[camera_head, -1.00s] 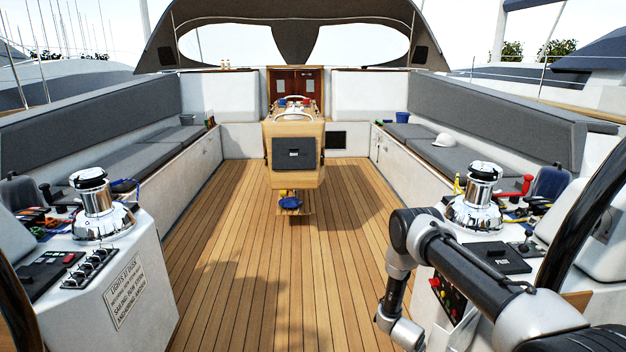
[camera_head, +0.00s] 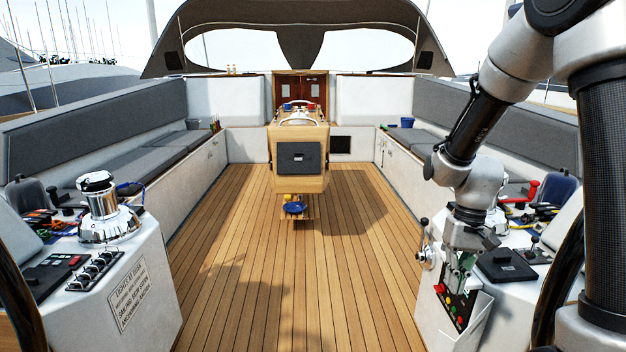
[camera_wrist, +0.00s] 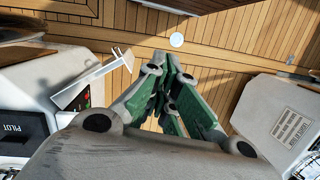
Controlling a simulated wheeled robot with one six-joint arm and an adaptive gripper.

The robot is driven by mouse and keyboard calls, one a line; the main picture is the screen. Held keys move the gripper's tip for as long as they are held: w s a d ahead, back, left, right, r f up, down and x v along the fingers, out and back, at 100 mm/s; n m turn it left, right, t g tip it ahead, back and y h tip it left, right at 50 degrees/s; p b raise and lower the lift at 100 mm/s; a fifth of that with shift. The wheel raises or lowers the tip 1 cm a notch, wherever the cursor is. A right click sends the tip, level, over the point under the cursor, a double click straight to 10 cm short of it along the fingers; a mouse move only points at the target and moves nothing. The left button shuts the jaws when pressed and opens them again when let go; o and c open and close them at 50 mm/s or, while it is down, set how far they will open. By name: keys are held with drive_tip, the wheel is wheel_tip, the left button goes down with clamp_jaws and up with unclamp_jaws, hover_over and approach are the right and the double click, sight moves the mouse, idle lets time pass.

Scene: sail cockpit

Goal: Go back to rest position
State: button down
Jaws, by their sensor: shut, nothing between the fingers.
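My gripper (camera_head: 462,264) hangs at the end of my arm, pointing down, over the button panel of the right console (camera_head: 520,285). It is shut and empty. In the wrist view its green-padded fingers (camera_wrist: 172,100) come together above the teak floor (camera_wrist: 225,40), between the two consoles. My arm stands folded on the right side of the head view and hides part of the right bench and the right winch.
The left console (camera_head: 120,275) carries a chrome winch (camera_head: 101,205) and switches. The cockpit table (camera_head: 298,182) stands in the middle. A throttle lever (camera_head: 424,245) sticks out from the right console's inner side. The floor between the consoles is clear.

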drive_tip(key=s+d+r+t, duration=0.2)
drive_tip(key=s+r+t, duration=0.1)
drive_tip(key=s+r, duration=0.4)
drive_tip(key=s+d+r+n+t+h, duration=0.1)
drive_tip(key=s+d+r+t, duration=0.1)
drive_tip(key=s+r, duration=0.6)
wheel_tip(320, 180, up, 4)
drive_tip(key=shift+d+r+t, duration=0.25)
drive_tip(key=shift+d+t, duration=0.15)
drive_tip(key=shift+t, duration=0.3)
idle(0.4)
